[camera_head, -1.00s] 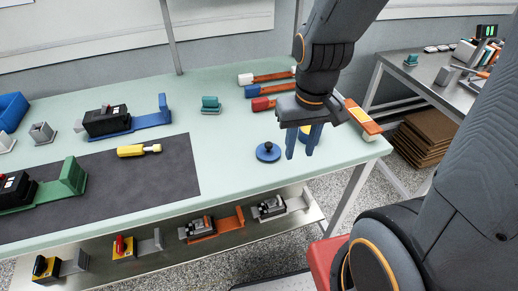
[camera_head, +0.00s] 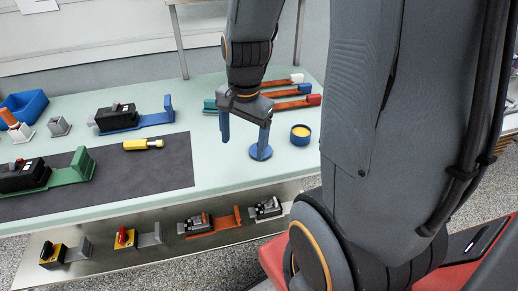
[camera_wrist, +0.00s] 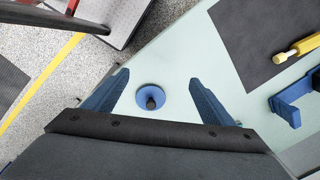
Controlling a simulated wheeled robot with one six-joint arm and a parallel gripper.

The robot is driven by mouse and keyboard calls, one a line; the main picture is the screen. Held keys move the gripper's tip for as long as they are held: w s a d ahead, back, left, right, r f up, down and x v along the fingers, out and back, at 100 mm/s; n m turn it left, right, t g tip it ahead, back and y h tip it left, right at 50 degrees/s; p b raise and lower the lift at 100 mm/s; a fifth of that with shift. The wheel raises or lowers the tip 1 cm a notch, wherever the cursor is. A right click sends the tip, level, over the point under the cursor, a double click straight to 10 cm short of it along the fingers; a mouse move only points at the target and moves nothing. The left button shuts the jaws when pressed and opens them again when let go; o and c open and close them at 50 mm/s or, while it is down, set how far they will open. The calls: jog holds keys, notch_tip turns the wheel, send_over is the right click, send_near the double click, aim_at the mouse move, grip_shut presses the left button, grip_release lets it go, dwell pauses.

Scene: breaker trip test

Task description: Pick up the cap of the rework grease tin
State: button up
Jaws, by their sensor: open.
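The cap, a round blue disc with a dark knob (camera_head: 258,154), lies on the pale green bench near its front edge. The open blue tin with yellow grease (camera_head: 300,135) stands just right of and behind it. My gripper (camera_head: 244,134) points down, open and empty, above the bench. In the head view its right finger covers part of the cap and the knob. In the wrist view the cap (camera_wrist: 145,91) shows whole between the two blue fingers (camera_wrist: 158,80), nearer the left one, with nothing gripped. The tin is not seen in the wrist view.
A dark mat (camera_head: 120,180) with a yellow-handled tool (camera_head: 143,145) lies to the left. Red, blue and white ended bars (camera_head: 290,104) lie behind the gripper. A teal piece (camera_head: 210,104) is close behind the left finger. A lower shelf (camera_head: 150,232) holds several breakers.

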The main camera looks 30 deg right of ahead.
jog(key=w+d+m, duration=0.1)
jog(key=d+m, duration=0.1)
jog(key=m, duration=0.3)
jog(key=w+d+m+p, duration=0.1)
jog(key=d+m, duration=0.2)
jog(key=m, duration=0.2)
jog(key=w+d+m, duration=0.1)
jog(key=d+m, duration=0.1)
jog(key=m, duration=0.3)
jog(key=shift+w+d+r, duration=0.1)
jog(key=shift+d+r, duration=0.05)
jog(key=shift+d, duration=0.2)
jog(key=shift+m, duration=0.3)
jog(key=shift+w+f+p, duration=0.15)
jog(key=shift+f+p, duration=0.25)
jog(key=shift+f, duration=1.55)
jog(key=shift+w+f+p, duration=0.15)
jog(key=shift+f+p, duration=0.25)
jog(key=shift+f, duration=1.5)
jog(key=c, duration=1.1)
